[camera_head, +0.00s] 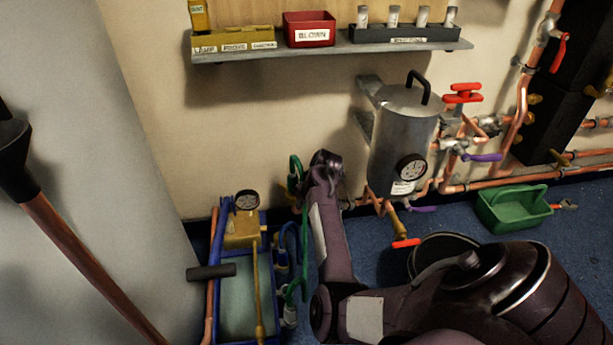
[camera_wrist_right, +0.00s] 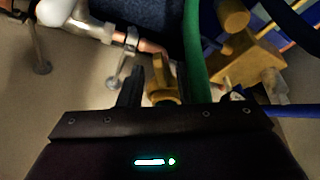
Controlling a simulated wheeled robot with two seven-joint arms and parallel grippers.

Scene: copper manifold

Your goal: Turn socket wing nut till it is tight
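A brass-coloured piece (camera_wrist_right: 161,78), which looks like the socket wing nut, stands in front of my right gripper (camera_wrist_right: 160,92) in the right wrist view. One dark finger is just left of it. The other finger is hard to make out beside the green hose, so I cannot tell whether the fingers touch the brass. In the head view my right arm reaches across to the green hose by the wall. The right gripper's fingers are hidden there. My left gripper is not in view.
A green hose (camera_wrist_right: 196,50) passes close to the right gripper. A blue unit (camera_head: 261,318) with a gauge (camera_head: 246,200) stands on the floor left of my arm. A steel tank (camera_head: 402,135) with copper pipes is on the wall to the right. A green tote (camera_head: 513,212) lies beyond.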

